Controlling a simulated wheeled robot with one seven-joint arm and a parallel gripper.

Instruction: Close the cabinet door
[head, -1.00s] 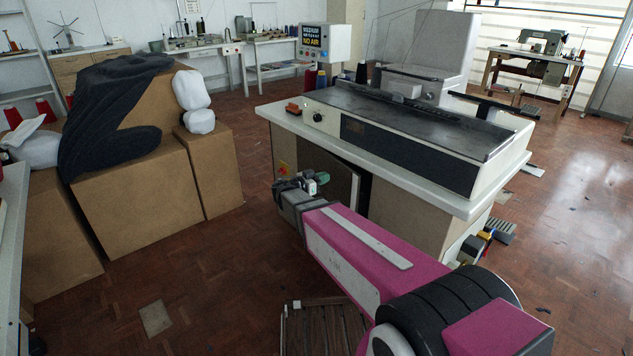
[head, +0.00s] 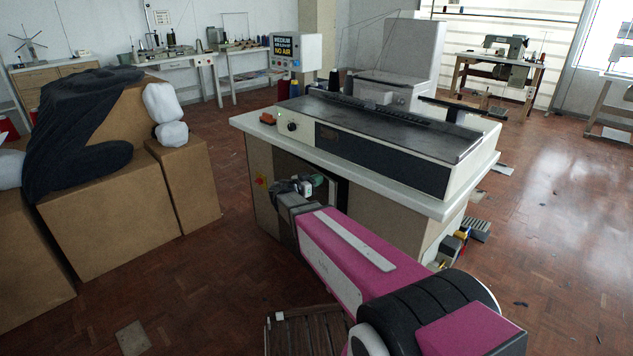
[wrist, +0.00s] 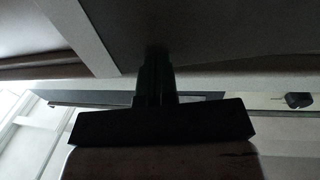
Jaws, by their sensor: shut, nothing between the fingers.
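The cabinet is the beige body (head: 400,225) under the white worktop of the machine. Its door (head: 330,188) is a dark grey panel with a pale edge, standing partly open at the front; my gripper and arm hide much of it. In the wrist view the door (wrist: 220,35) fills the top as a dark panel with a pale border. My gripper (head: 318,182) is at the door's face. In the wrist view my gripper (wrist: 156,58) has its fingers together and empty, their tips at the panel; contact is hard to tell.
The worktop (head: 420,202) overhangs just above my gripper. Cardboard boxes (head: 110,225) stand to the left, with open floor (head: 200,285) between. A slatted wooden piece (head: 305,330) lies low in front. Small items and a pedal (head: 475,230) are at the cabinet's right.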

